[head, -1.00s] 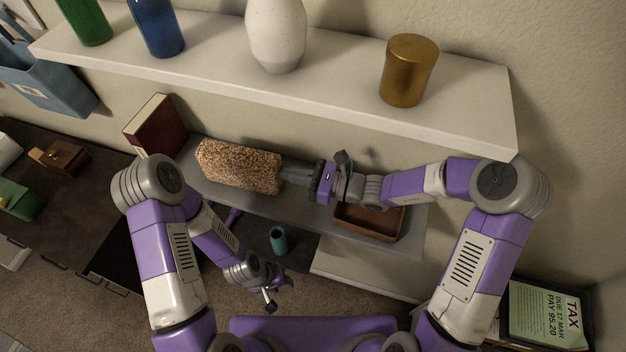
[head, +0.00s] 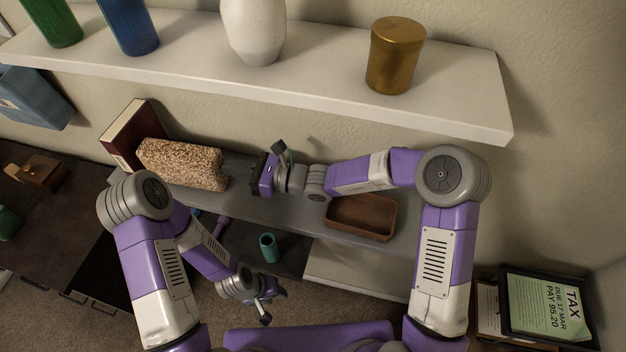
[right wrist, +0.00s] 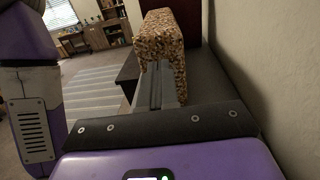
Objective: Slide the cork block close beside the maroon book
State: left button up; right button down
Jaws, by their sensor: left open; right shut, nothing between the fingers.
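The cork block (head: 182,163), speckled tan, lies on the grey shelf (head: 275,205) below the white one. The maroon book (head: 134,132) stands upright at its left end. The block's left end overlaps the book's lower part in the head view, so any gap between them is small or hidden. My right gripper (head: 235,174) is shut and empty, its fingertips at the block's right end. In the right wrist view the shut fingers (right wrist: 160,85) point at the block (right wrist: 160,45), seeming to touch it. My left gripper (head: 268,297) is open and empty, low in front of the shelf.
A brown tray (head: 362,222) sits on the grey shelf to the right of my right gripper. A teal cup (head: 269,248) stands lower down. The white shelf (head: 300,90) overhangs the back, carrying a gold canister (head: 395,55) and several vases or bottles.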

jog(key=p+v, duration=0.1)
jog(key=v, duration=2.2)
jog(key=shift+d, duration=0.3)
